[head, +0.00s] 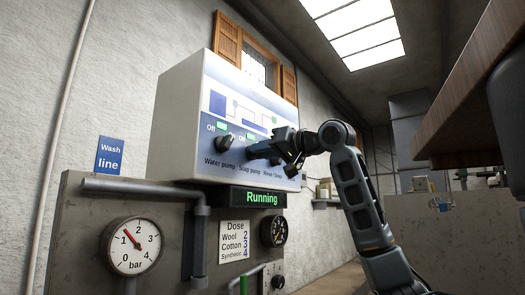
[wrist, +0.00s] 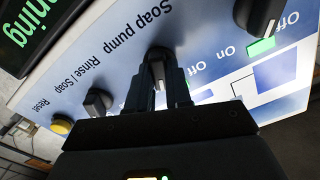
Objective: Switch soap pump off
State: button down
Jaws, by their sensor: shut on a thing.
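The control box (head: 180,130) has a row of dark knobs. In the wrist view the soap pump knob (wrist: 158,65) sits between the two fingers of my gripper (wrist: 158,88), below the "Soap pump" label (wrist: 132,29). My gripper is shut on this knob. In the head view my gripper (head: 275,152) reaches the panel from the right and hides most of the soap pump knob. Part of the knob's markings is covered by the fingers, so I cannot tell its setting surely.
The water pump knob (head: 226,141) is left of my gripper. The rinse/soap knob (wrist: 97,101) and yellow reset button (wrist: 62,124) are on the other side. A green "Running" display (head: 262,199) is below the box, above gauges and pipes. A wooden-edged top (head: 470,90) is at right.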

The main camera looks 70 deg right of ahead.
jog(key=n+p, duration=0.1)
jog(key=n, duration=0.9)
jog(key=shift+n, duration=0.4)
dwell(0.4)
jog(key=c, duration=1)
grip_release()
jog(key=shift+c, duration=0.2)
jog(key=shift+s, duration=0.1)
jog(key=v, duration=0.7)
jog(key=shift+s+a+b, duration=0.15)
jog(key=shift+s+b, duration=0.15)
jog(key=shift+b, duration=0.1)
